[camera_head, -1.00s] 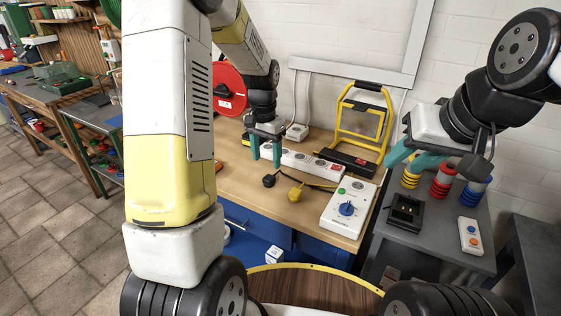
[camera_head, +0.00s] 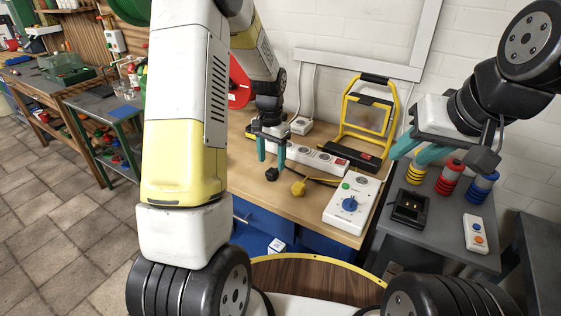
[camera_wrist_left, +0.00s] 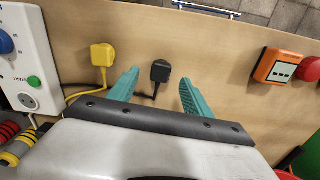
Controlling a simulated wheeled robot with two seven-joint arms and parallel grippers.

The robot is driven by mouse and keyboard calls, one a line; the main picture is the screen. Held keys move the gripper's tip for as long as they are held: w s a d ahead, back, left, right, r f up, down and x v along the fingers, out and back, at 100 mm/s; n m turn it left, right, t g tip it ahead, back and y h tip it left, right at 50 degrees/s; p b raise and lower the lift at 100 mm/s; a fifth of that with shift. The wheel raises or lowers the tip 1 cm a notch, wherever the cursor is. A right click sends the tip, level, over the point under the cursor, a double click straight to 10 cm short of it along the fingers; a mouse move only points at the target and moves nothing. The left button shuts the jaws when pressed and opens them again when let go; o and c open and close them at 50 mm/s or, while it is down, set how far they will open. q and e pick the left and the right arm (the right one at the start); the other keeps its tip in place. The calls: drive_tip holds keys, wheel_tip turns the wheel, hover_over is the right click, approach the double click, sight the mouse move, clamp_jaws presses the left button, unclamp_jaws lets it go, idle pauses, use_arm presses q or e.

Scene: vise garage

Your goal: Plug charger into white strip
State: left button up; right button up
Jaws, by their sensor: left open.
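A white power strip (camera_head: 318,158) with a red switch lies along the back of the wooden workbench (camera_head: 250,192). A black plug (camera_head: 272,174) and a yellow plug (camera_head: 298,188) lie on the bench in front of it; both have cords. My left gripper (camera_head: 271,160) is open and empty above the bench, just behind the black plug. In the left wrist view the black plug (camera_wrist_left: 160,71) shows between and beyond the open teal fingertips (camera_wrist_left: 157,88), and the yellow plug (camera_wrist_left: 103,55) is left of them. My right gripper (camera_head: 413,152) is over the grey side table, its fingers seen from the side.
A white box with a blue knob (camera_head: 349,203) stands right of the plugs. A yellow work-light frame (camera_head: 370,115) stands behind. The grey table (camera_head: 437,228) holds a black charger base (camera_head: 410,208), coloured ring stacks (camera_head: 449,178) and a white remote (camera_head: 475,233).

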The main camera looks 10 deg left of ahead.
sight(272, 170)
use_arm(q)
wheel_tip(272, 170, down, 5)
drive_tip(key=shift+w+f, duration=0.15)
idle(0.4)
clamp_jaws()
